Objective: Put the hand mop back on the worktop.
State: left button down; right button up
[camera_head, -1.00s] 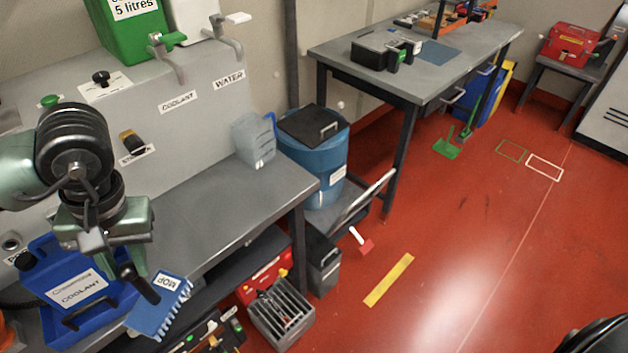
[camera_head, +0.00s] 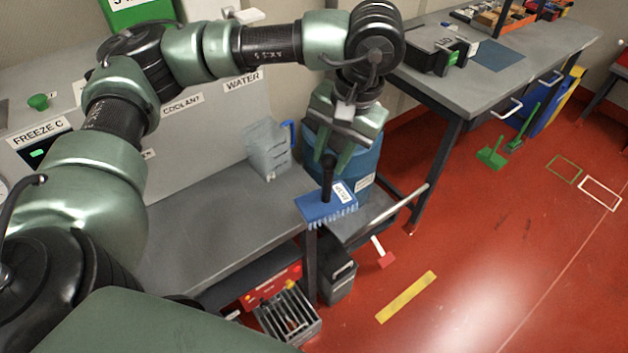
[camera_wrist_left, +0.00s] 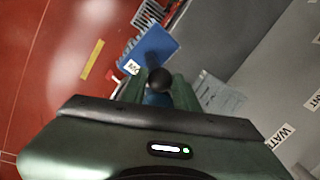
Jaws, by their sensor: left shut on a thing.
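The hand mop (camera_head: 318,208) is a blue block with a fringe below, a white MOP label and a black upright handle. My left gripper (camera_head: 331,165) is shut on the mop's handle and holds it over the right end of the grey worktop (camera_head: 215,210), by its front corner. In the left wrist view the mop (camera_wrist_left: 153,48) shows beyond my left gripper (camera_wrist_left: 158,85), with the round black handle end between the fingers. Whether the mop touches the worktop is unclear. My right gripper is not in view.
A translucent jug (camera_head: 266,150) stands on the worktop near the wall. A blue bin (camera_head: 362,165) stands just past the worktop's right end. A grey crate (camera_head: 288,315) sits on the floor below. The worktop's middle is clear. Another bench (camera_head: 480,75) stands at the back right.

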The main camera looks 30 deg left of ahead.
pick_arm(q)
jog(key=w+a+r+n+p, duration=0.15)
jog(key=w+a+r, duration=0.25)
jog(key=a+r, duration=0.65)
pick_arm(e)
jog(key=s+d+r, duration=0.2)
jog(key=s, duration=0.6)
pick_arm(q)
jog(key=d+p+x, duration=0.1)
jog(key=d+x, duration=0.1)
jog(key=x, duration=0.7)
jog(key=d+p+x, duration=0.1)
jog(key=d+x, duration=0.1)
jog(key=x, duration=0.7)
jog(key=shift+w+d+f, duration=0.3)
jog(key=shift+w+f, duration=0.25)
jog(key=shift+f, duration=0.15)
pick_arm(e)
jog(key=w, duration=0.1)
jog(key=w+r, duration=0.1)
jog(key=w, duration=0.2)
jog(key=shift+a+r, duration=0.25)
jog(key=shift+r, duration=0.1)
